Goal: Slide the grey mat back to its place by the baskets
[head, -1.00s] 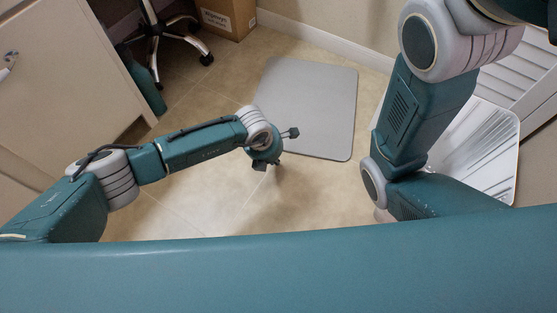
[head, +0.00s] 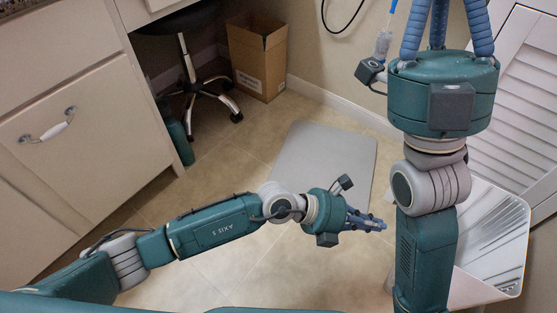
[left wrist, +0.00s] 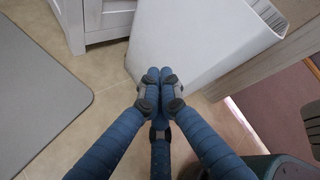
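The grey mat (head: 325,155) lies flat on the tiled floor near the back wall; its near edge is partly hidden behind my left gripper. In the left wrist view the mat (left wrist: 35,90) fills the left side. My left gripper (head: 378,223) is low, in front of the mat's near right corner. Its fingers (left wrist: 157,88) are together and empty, apart from the mat. My right gripper (head: 440,20) is raised at the top right; its fingertips are cut off by the frame edge. I cannot make out any baskets for certain.
A white bin-like thing (head: 490,240) stands at the right beside a louvred door (head: 515,110). A cardboard box (head: 257,58) and a wheeled chair (head: 190,75) are at the back. A drawer cabinet (head: 75,110) is at left. Tiles left of the mat are clear.

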